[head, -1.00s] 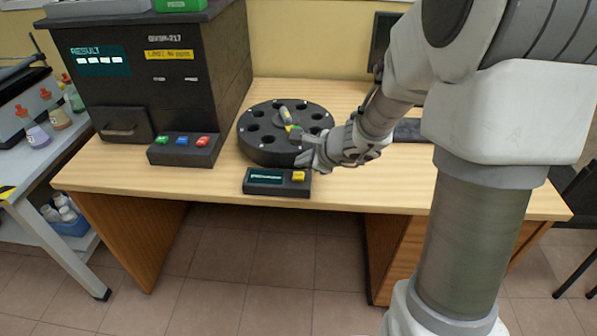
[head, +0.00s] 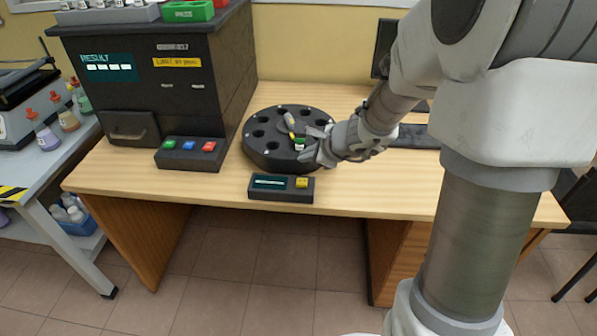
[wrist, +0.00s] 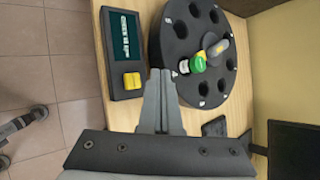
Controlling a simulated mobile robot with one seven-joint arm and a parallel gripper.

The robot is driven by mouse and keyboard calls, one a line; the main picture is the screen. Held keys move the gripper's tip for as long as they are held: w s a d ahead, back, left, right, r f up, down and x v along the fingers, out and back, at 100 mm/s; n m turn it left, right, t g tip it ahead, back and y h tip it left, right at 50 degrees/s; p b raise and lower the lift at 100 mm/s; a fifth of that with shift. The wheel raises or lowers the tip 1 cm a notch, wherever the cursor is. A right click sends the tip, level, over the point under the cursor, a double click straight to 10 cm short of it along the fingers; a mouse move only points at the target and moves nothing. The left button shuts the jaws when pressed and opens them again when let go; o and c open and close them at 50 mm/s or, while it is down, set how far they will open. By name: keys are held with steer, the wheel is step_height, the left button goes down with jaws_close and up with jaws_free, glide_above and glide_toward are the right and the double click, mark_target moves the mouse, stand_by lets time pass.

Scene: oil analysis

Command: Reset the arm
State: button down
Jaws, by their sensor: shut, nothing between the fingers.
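My gripper (head: 306,158) is shut and empty at the front right edge of the black round rotor (head: 262,155) on the desk. In the wrist view its closed fingers (wrist: 161,76) point between the rotor (wrist: 172,52) and the small control box (wrist: 113,72). A green-capped vial (head: 299,141) with a white side sits at the rotor near my fingertips. It also shows in the wrist view (wrist: 197,64), apart from the fingers, beside the rotor's grey and yellow centre knob (wrist: 217,48).
The control box (head: 266,188) with a yellow button stands in front of the rotor. A dark analyser (head: 150,90) with a button panel (head: 187,158) is at the left. A monitor (head: 384,42) and keyboard (head: 415,137) are behind my arm. Bare desk (head: 380,190) lies at the front right.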

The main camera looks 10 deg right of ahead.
steer(key=s+a+r+n+g+y, duration=0.1)
steer(key=s+a+r+n+g, duration=0.1)
steer(key=s+a+r+n, duration=0.7)
steer(key=s+d+r+n+h, duration=0.2)
steer(key=s+d+n, duration=0.2)
steer(key=s+n, duration=0.3)
steer(key=s+d+r+n+h, duration=0.2)
steer(key=s+d+n, duration=0.3)
steer(key=s, duration=0.5)
step_height(320, 180, up, 16)
steer(key=n+p, duration=0.1)
steer(key=p, duration=1.5)
steer(key=shift+a+g+h, duration=0.35)
steer(key=shift+g+h, duration=0.05)
steer(key=shift+a+f, duration=0.1)
steer(key=shift+f, duration=0.05)
